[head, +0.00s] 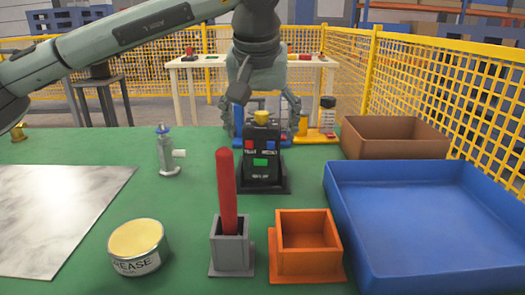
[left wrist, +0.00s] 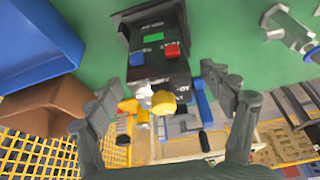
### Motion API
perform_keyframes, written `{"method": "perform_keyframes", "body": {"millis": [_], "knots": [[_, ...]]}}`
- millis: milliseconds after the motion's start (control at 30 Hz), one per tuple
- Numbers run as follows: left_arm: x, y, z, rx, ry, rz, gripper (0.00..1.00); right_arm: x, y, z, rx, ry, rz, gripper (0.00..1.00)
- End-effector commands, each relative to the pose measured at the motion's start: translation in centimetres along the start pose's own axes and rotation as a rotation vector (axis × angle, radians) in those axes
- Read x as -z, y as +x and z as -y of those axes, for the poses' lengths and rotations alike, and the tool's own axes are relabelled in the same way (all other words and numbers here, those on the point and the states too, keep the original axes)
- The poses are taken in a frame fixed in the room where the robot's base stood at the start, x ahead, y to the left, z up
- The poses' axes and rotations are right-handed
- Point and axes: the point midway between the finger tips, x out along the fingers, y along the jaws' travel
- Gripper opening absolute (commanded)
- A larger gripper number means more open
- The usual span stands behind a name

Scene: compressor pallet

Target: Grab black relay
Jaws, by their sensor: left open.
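The black relay (head: 261,172) stands upright on a dark base in the middle of the green table. It has a red and a blue button, a green label and a yellow knob on top. My left gripper (head: 260,122) is open above and around the top of the relay, partly hidden behind it. In the left wrist view, the relay (left wrist: 155,60) appears upside down between the spread fingers of my left gripper (left wrist: 168,92), with gaps on both sides. My right gripper is not in view.
A blue tray (head: 345,210) and a brown box (head: 395,131) stand to the right. In front are an orange holder (head: 307,263), a grey holder (head: 232,258) with a red rod (head: 227,190), and a grease tin (head: 136,246). A metal fitting (head: 168,155) stands left of the relay.

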Motion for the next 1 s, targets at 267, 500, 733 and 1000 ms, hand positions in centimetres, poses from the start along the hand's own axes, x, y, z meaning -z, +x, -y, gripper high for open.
{"method": "perform_keyframes", "body": {"millis": [267,500,733,1000], "knots": [[0.2,3.6,0.1,0.001,-0.003,0.002,0.81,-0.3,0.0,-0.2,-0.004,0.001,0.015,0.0],[0.2,3.6,0.1,0.001,-0.002,0.001,0.75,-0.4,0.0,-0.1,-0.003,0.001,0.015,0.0],[0.2,3.5,0.1,0.001,-0.002,0.001,0.46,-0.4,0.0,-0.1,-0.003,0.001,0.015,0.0],[0.2,3.5,0.1,0.0,-0.002,-0.001,0.13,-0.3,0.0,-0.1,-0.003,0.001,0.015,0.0]]}}
